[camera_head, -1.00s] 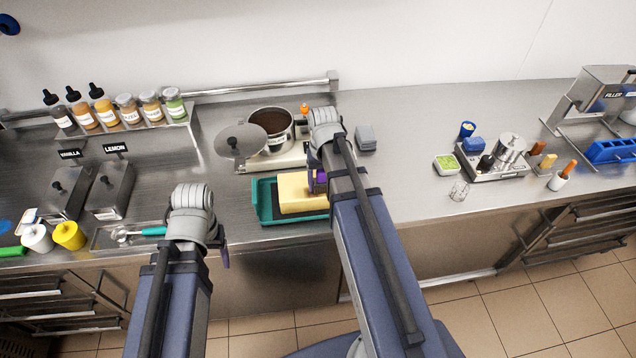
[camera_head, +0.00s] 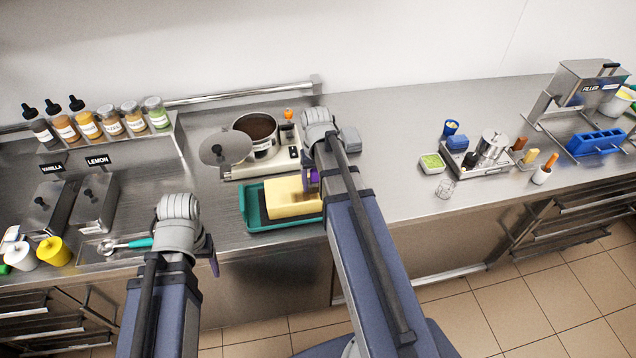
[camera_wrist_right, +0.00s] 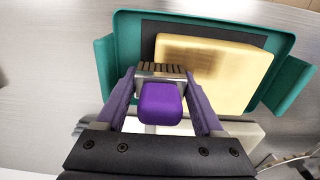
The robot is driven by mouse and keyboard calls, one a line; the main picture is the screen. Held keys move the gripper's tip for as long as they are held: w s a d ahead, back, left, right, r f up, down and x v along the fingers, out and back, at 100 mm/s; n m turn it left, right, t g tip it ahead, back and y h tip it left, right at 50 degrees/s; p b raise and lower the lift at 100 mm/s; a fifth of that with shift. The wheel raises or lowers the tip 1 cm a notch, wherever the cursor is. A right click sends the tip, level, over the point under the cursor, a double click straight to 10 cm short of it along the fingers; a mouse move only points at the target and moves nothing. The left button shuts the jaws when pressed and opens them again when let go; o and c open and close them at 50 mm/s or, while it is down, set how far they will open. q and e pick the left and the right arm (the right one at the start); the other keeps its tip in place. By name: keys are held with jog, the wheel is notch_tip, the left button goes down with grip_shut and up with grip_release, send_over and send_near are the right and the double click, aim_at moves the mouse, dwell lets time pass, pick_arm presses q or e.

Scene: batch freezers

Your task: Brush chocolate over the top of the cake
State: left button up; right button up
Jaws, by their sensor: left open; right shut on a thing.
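My right gripper (camera_wrist_right: 160,90) is shut on a brush (camera_wrist_right: 160,104) with a purple handle and a dark ridged end, beside the cake's edge. I cannot tell whether the brush touches the cake. In the head view my arm partly hides it. My left gripper (camera_head: 213,262) is open and empty, left of the tray. Brown chocolate fills a pot (camera_head: 264,148) behind the tray.
A round grey lid (camera_head: 226,147) stands beside the pot. Spice bottles (camera_head: 110,121) line a shelf at back left, with lidded bins (camera_head: 97,200) in front. A steel spoon with a teal handle (camera_head: 138,243) lies front left.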

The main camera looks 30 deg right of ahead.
aim_at(279, 195)
jog(key=shift+w+a, duration=0.25)
jog(key=shift+a, duration=0.6)
jog(key=shift+w+a, duration=0.25)
jog(key=shift+a, duration=0.6)
jog(key=shift+w+a, duration=0.25)
jog(key=shift+a, duration=0.65)
jog(key=shift+w+a, duration=0.25)
jog(key=shift+a, duration=0.6)
jog(key=shift+w+a, duration=0.3)
jog(key=shift+a, duration=0.6)
jog(key=shift+w+a, duration=0.25)
jog(key=shift+a, duration=0.6)
jog(key=shift+a, duration=0.1)
